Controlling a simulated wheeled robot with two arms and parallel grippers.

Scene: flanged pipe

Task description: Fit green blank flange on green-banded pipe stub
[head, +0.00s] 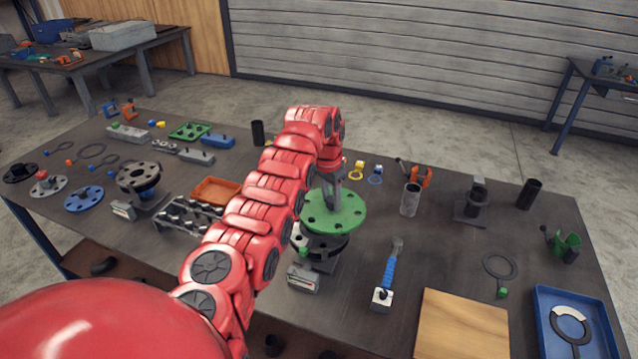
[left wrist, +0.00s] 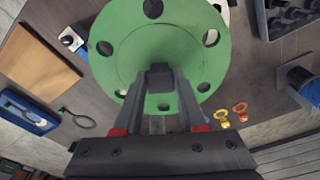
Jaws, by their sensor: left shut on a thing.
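The green blank flange (head: 345,218) is a round disc with several bolt holes. My left gripper (head: 333,192) is shut on a raised part at its middle, and the disc fills the centre of the left wrist view (left wrist: 125,55). A dark flanged pipe stub (head: 325,250) stands just below the disc in the head view, partly hidden by it. I cannot see a green band on it, nor tell whether disc and stub touch. In the left wrist view the disc hides what lies under it. My right gripper is not in view.
A small grey box (head: 303,279) stands in front of the stub. A blue-handled tool (head: 389,268) lies to the right. A wooden board (head: 462,325) and a blue tray (head: 545,300) are at the front right. Another flanged stub (head: 140,178) stands left, near a bolt rack (head: 185,217).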

